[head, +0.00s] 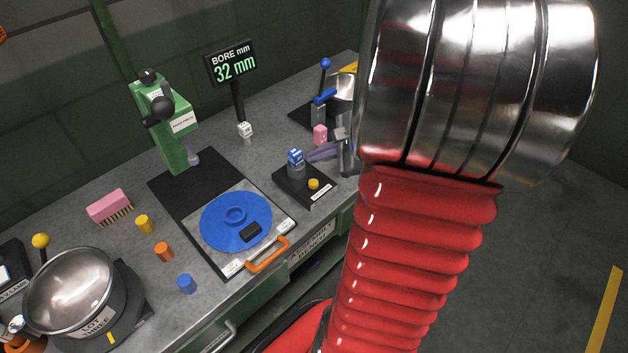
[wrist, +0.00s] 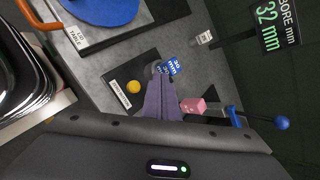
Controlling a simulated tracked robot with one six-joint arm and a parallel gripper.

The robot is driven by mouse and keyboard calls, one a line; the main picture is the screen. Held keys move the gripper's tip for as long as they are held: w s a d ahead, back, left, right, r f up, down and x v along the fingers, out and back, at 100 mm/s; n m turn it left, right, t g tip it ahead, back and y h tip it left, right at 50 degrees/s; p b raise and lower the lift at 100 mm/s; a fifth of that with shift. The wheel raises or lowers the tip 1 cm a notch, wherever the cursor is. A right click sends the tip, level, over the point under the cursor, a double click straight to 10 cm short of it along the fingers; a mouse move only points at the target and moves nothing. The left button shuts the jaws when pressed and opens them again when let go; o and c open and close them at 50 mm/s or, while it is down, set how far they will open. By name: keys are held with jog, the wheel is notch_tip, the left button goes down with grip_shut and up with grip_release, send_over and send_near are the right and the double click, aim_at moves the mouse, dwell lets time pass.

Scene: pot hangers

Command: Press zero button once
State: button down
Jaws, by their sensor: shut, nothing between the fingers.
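A round yellow button (head: 313,184) sits on a black base plate (head: 290,187) with a small white label, too small to read. The button also shows in the wrist view (wrist: 133,87), left of my fingers. My gripper (head: 312,156) is shut and empty, its purple fingers pointing over the plate. In the wrist view the closed fingertips (wrist: 161,79) are right of the button, apart from it in the picture. A blue ring gauge marked 30 mm (head: 295,156) stands on a grey post on the same plate, close to the fingertips. A display (head: 232,64) reads BORE mm, 32 mm.
A pink block (head: 320,135) and a blue-handled lever (head: 325,95) stand behind my gripper. A blue disc (head: 236,221) lies on a plate with an orange handle, left of the button. A metal pot (head: 70,290) stands at far left.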

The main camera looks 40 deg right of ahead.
send_over(318, 184)
jog(key=shift+a+f, duration=0.1)
jog(key=shift+f, duration=2.75)
jog(key=shift+f, duration=0.9)
dwell(0.7)
jog(key=shift+r, duration=0.95)
notch_tip(318, 184, up, 5)
jog(key=shift+r, duration=0.1)
dwell(0.8)
dwell(0.8)
